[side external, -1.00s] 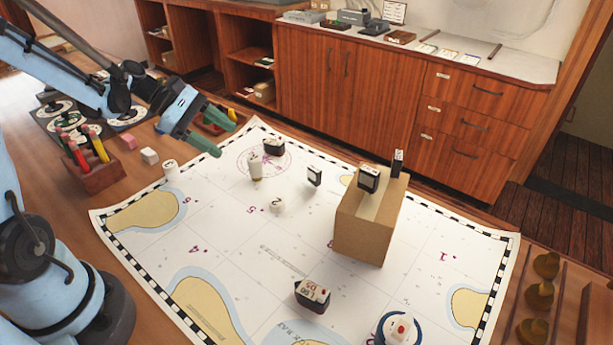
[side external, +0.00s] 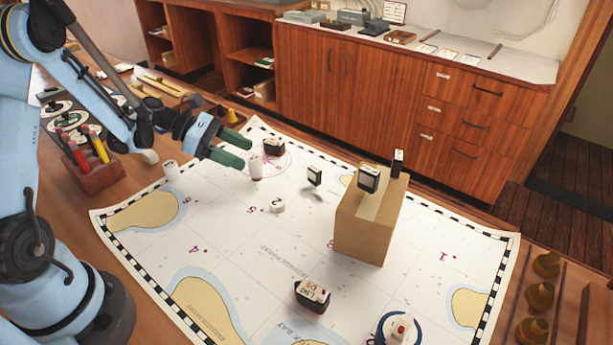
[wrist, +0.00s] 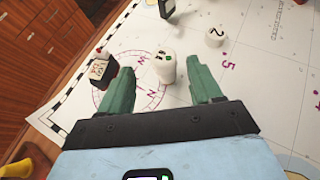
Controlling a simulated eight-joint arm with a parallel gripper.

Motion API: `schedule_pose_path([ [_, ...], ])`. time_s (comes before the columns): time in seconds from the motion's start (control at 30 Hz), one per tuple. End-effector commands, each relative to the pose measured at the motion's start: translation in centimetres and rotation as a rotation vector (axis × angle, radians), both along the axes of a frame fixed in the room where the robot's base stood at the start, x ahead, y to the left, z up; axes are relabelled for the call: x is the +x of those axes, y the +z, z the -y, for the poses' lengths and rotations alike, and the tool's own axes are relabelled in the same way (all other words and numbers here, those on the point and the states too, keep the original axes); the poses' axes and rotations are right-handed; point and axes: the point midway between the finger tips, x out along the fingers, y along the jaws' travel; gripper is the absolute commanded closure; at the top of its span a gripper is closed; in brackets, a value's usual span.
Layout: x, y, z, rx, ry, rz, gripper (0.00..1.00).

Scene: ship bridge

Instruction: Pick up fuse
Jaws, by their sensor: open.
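An upright white cylinder (side external: 255,169), which looks like the fuse, stands on the chart near the printed compass rose. It also shows in the wrist view (wrist: 165,68) with a small green mark, between and beyond my fingertips. My gripper (side external: 233,151) is open and empty, with green fingers above the chart, just left of the cylinder in the side view. In the wrist view the gripper (wrist: 163,78) shows a clear gap between its fingers. A second white cylinder (side external: 171,171) stands at the chart's left edge.
A dark box with a white label (side external: 274,147) stands close behind the cylinder. A small upright block (side external: 315,177) and a white disc marked 2 (side external: 277,206) are nearby. A cardboard box (side external: 361,236) carries small blocks. A pen holder (side external: 95,175) stands left.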

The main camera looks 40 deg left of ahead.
Motion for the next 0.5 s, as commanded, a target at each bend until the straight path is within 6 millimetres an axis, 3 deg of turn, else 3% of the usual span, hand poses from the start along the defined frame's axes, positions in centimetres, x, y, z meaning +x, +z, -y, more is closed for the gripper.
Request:
schedule_pose_path([
  [0.3,1.5,-2.4,3.2,0.000,-0.004,0.000,0.36],
  [0.5,1.8,-2.7,3.6,-0.001,0.000,-0.001,0.36],
])
